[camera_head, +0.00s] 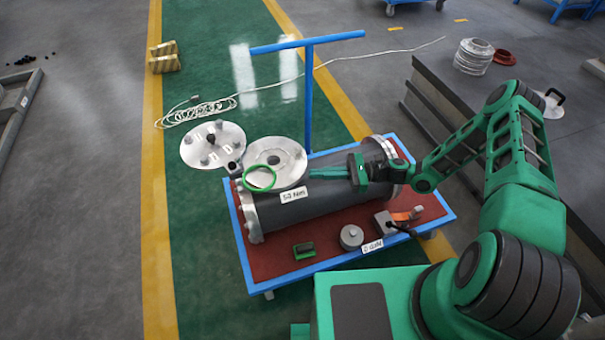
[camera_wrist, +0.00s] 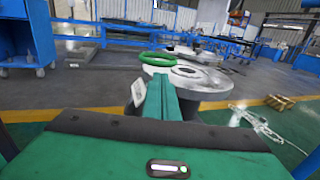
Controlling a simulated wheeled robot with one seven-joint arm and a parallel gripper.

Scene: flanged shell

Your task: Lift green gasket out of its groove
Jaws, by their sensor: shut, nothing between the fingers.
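The green gasket (camera_head: 259,177) is a thin ring at the left end of the dark grey shell (camera_head: 315,199), over the edge of a round metal flange (camera_head: 277,160). It looks tilted; I cannot tell whether it sits in a groove. In the wrist view the green gasket (camera_wrist: 158,58) lies ahead of my fingers, left of the flange (camera_wrist: 197,76). My gripper (camera_head: 312,173) is shut and empty, pointing left above the shell, with its tips a little right of the gasket. In the wrist view my gripper (camera_wrist: 160,68) shows as closed fingers below the gasket, and whether they touch it is unclear.
The shell lies on a blue-framed cart (camera_head: 262,282) with an upright blue handle (camera_head: 309,95). A round cover (camera_head: 213,146) is left of the flange. A green block (camera_head: 304,250), a grey cylinder (camera_head: 351,237) and a tool (camera_head: 397,220) lie on the cart's front.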

